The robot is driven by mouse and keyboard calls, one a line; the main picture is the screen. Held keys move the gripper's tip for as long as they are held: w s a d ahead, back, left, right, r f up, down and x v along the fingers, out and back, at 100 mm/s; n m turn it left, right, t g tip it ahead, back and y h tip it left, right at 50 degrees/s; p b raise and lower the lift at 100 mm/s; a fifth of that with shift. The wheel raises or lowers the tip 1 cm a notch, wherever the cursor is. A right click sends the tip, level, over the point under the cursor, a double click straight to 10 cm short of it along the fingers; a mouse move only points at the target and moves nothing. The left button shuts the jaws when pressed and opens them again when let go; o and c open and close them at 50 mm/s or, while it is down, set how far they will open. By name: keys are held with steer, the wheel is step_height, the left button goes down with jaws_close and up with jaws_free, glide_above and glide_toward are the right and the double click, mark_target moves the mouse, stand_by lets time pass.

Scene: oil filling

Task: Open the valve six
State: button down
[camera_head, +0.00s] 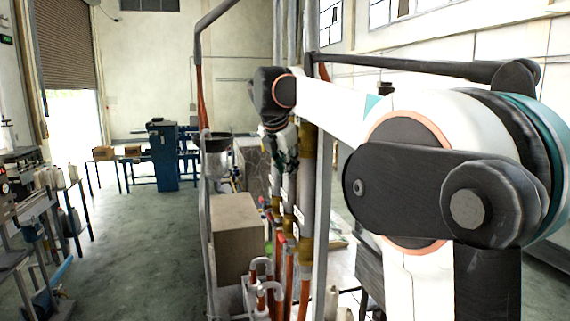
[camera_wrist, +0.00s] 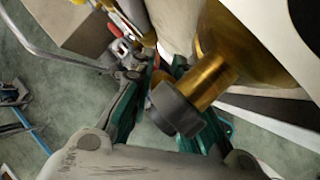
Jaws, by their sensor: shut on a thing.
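In the wrist view a brass valve (camera_wrist: 212,70) stands out from a large gold pipe and ends in a dark round cap (camera_wrist: 174,108). My gripper (camera_wrist: 165,68) has its two teal fingers on either side of the valve, shut on it. An orange-brown part shows between the fingertips, partly behind the cap; the exact contact is hidden. In the head view my gripper (camera_head: 286,160) is small and dark, hanging at the upright pipes beside a brass section (camera_head: 308,150). No valve number is readable.
Pipes with red and brass fittings (camera_head: 305,250) run below my gripper. A beige box (camera_head: 236,228) and a grey funnel-shaped vessel (camera_head: 215,145) stand left of them. A blue cabinet (camera_head: 163,155) is further back. The floor (camera_head: 135,240) at left is clear.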

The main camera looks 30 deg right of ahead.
stand_by(0.3)
steer(key=c, duration=1.5)
jaws_free()
steer(key=shift+s, duration=0.1)
steer(key=shift+v, duration=3.95)
